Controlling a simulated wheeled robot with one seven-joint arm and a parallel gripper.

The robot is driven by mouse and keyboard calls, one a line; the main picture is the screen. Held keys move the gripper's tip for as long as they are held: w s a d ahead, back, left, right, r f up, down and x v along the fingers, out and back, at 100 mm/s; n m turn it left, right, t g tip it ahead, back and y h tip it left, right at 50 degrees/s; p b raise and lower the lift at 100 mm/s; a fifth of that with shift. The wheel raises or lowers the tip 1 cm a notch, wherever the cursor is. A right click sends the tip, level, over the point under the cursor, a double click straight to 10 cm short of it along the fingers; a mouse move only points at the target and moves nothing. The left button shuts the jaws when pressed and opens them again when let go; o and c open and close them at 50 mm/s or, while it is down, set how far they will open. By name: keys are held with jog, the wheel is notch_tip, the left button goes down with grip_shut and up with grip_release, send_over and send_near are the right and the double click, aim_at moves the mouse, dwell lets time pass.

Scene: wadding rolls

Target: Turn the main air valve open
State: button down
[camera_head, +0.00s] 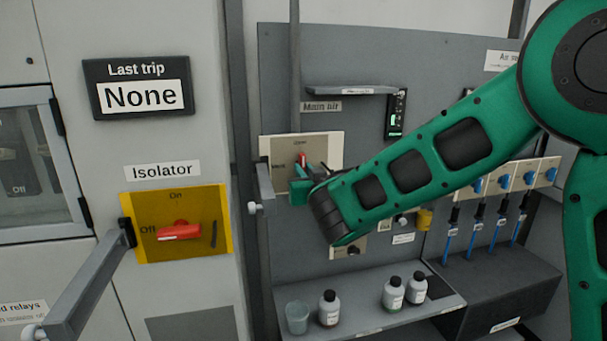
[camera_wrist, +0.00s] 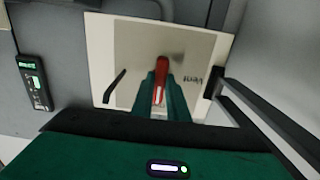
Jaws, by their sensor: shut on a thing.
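The main air valve plate (camera_head: 331,146) is a pale panel under the "Main air" label (camera_head: 321,107), with "Open" at its top and "Vent" at its left. Its red handle (camera_head: 302,157) stands about upright, below the "Open" mark. The wrist view shows the plate (camera_wrist: 110,45) turned over, with "Vent" at the right, and the red handle (camera_wrist: 161,75) running down between my fingers. My gripper (camera_wrist: 160,98) is shut on the handle, one green finger on each side. In the head view my gripper (camera_head: 303,178) hides the lower part of the handle.
A grey bar bracket (camera_head: 265,185) stands out at the plate's left edge, close to my gripper. The yellow isolator plate (camera_head: 210,200) is further left, its red handle (camera_head: 180,231) lying level at "Off". A shelf (camera_head: 365,318) with bottles is below, and a small display (camera_head: 396,115) is above right.

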jog(key=shift+d+f, duration=0.1)
jog(key=shift+f, duration=0.1)
jog(key=c, duration=1.7)
grip_release()
jog(key=shift+r, duration=0.1)
jog(key=v, duration=1)
jog(key=shift+s+d+r, duration=0.1)
jog(key=shift+s, duration=0.2)
